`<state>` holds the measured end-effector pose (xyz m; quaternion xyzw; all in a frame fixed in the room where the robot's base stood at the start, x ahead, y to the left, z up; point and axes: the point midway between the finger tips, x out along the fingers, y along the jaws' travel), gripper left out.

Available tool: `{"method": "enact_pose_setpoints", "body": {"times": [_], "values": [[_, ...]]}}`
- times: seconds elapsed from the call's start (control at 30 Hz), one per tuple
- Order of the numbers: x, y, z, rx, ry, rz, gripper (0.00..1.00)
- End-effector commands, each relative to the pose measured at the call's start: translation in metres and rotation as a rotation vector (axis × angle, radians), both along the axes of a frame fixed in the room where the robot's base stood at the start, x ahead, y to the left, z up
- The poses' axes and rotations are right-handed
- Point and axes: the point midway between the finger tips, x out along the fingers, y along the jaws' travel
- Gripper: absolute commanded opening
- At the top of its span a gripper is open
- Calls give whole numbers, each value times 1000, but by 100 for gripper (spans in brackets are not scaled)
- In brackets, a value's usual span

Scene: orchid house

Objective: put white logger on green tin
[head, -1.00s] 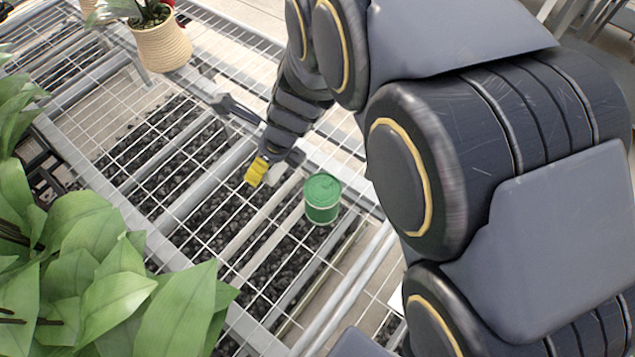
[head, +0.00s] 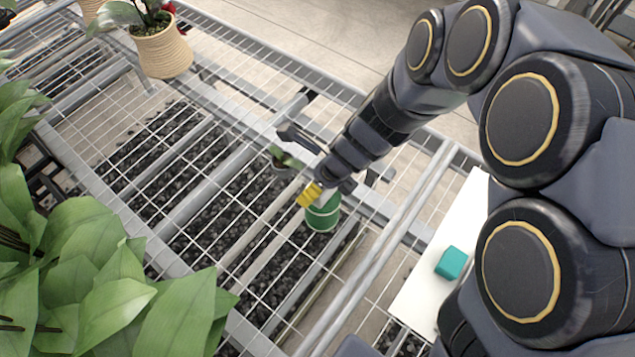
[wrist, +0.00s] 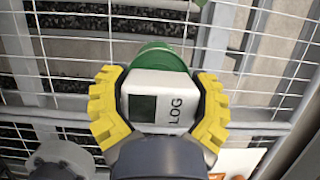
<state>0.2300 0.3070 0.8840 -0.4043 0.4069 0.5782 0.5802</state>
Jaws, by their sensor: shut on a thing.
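My gripper (head: 309,195) is shut on the white logger (wrist: 170,84), a white box with a dark screen and the letters LOG. Its yellow fingers (wrist: 160,100) press on the logger's two sides in the wrist view. The green tin (head: 322,216) stands upright on the wire mesh bench. In the head view my gripper is at the tin's upper left edge and hides part of its top. In the wrist view the tin (wrist: 163,56) shows beyond the logger, partly covered by it. I cannot tell whether logger and tin touch.
A small potted seedling (head: 283,160) stands on the mesh left of my gripper. A teal block (head: 452,262) lies on a white board (head: 425,283) at right. A woven plant pot (head: 163,52) is at upper left. Large leaves (head: 90,270) fill the lower left.

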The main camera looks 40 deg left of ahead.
Motion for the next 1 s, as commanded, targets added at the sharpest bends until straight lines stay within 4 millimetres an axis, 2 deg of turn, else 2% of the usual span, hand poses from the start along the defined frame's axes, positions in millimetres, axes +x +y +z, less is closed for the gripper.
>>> {"method": "enact_pose_setpoints", "body": {"times": [0.07, 0.4, 0.43, 0.5, 0.83, 1.0], "values": [[0, 0, -6, 0, 1, -1, 35], [0, 0, -9, 1, -2, -1, 35], [0, 0, -9, 1, -3, -1, 76], [0, 0, -9, 1, -3, -1, 100], [0, 0, -6, 1, -3, 0, 100], [1, -4, 10, 4, -7, 1, 100]]}}
